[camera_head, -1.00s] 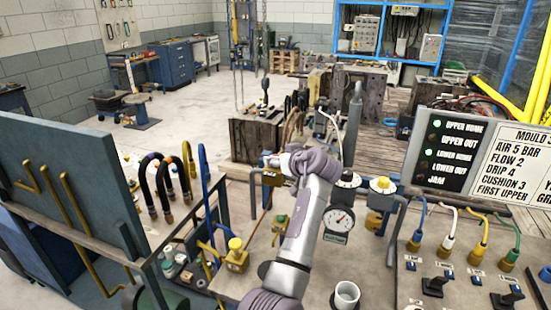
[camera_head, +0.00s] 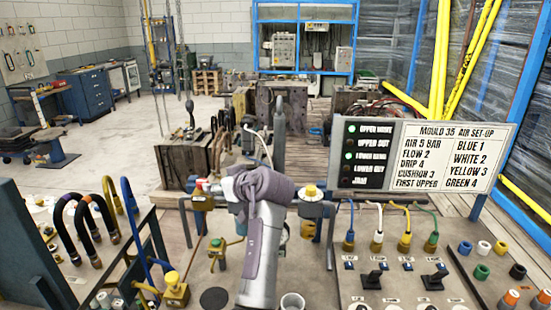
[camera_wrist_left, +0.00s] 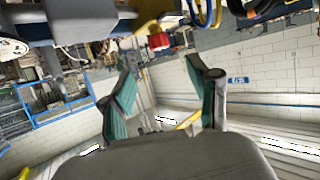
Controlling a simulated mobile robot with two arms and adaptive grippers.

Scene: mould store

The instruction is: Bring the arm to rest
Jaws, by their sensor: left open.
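My left arm (camera_head: 262,240) rises from the bottom of the head view over the bench, with its rounded purple-grey joint at the top. My left gripper is hidden behind that joint there. In the left wrist view my left gripper (camera_wrist_left: 161,72) is open. Its two teal-padded fingers stand well apart with nothing between them. A red knob (camera_wrist_left: 159,41) shows beyond the gap between the fingers. My right gripper is in neither view.
A yellow-capped regulator (camera_head: 310,205) stands right of the arm. The air set-up sign (camera_head: 455,155), coloured hoses and a switch panel (camera_head: 385,290) lie right. A yellow-knobbed valve (camera_head: 174,290) stands left.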

